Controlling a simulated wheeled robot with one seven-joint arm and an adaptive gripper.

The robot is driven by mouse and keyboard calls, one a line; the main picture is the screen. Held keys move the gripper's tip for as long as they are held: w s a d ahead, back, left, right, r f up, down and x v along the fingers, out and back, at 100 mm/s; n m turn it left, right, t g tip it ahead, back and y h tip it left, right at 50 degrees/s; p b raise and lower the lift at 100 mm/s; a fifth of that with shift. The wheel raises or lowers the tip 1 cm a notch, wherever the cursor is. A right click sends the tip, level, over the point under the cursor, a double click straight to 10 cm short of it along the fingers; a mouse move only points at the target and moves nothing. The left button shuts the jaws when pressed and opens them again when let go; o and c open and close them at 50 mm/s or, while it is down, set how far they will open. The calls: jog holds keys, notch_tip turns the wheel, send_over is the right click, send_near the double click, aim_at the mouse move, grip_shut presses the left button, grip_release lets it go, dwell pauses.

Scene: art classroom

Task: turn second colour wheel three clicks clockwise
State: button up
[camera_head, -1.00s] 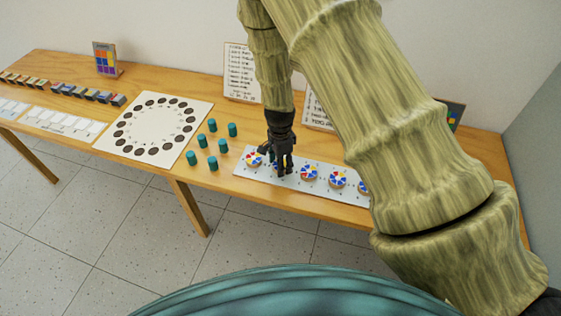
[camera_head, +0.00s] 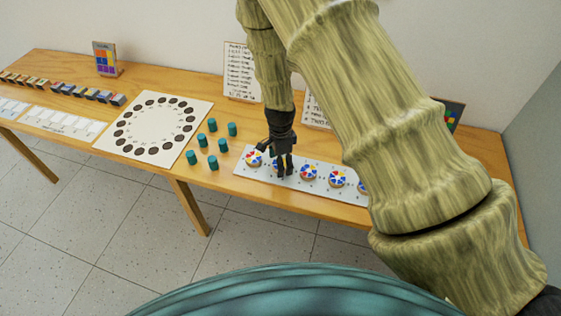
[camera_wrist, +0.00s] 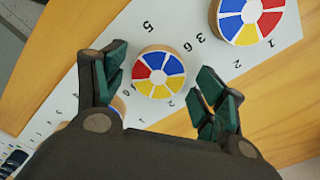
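A white board (camera_head: 324,191) carries a row of colour wheels with red, yellow, blue and white sectors. The second wheel from the left is mostly hidden behind my gripper (camera_head: 275,162) in the head view. In the wrist view this second wheel (camera_wrist: 158,72) shows between the two spread fingers of my gripper (camera_wrist: 160,68). The fingers are open, with a gap visible on each side of the wheel. Whether the tips are down at wheel height is hard to tell. The first wheel (camera_head: 254,158) also shows at the upper right of the wrist view (camera_wrist: 250,16).
The third wheel (camera_head: 309,173) and fourth wheel (camera_head: 338,179) sit to the right. Several teal pegs (camera_head: 212,163) stand left of the board. A white sheet with a ring of dark discs (camera_head: 153,137) lies further left. A text card (camera_head: 241,72) stands behind.

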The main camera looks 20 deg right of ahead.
jog(key=shift+r, duration=0.1)
notch_tip(320, 180, up, 12)
dwell(0.9)
dwell(0.4)
